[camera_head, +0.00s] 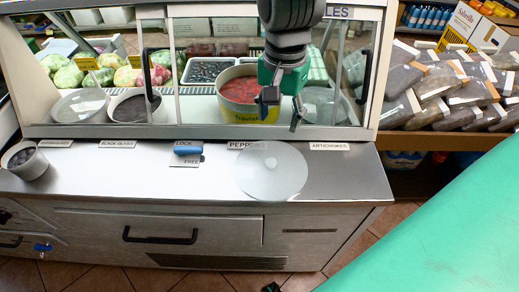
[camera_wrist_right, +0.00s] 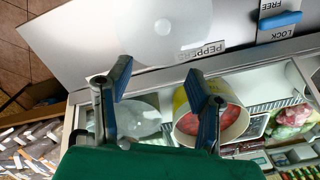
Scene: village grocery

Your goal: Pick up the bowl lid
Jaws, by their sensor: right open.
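The bowl lid (camera_head: 271,171) is a round translucent disc with a small knob. My left gripper is not clearly in view.
The glass case holds a dark-filled bowl (camera_head: 137,110) and translucent lids at left (camera_head: 80,105) and right (camera_head: 325,104). Packed bags (camera_head: 440,85) fill the right shelf.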

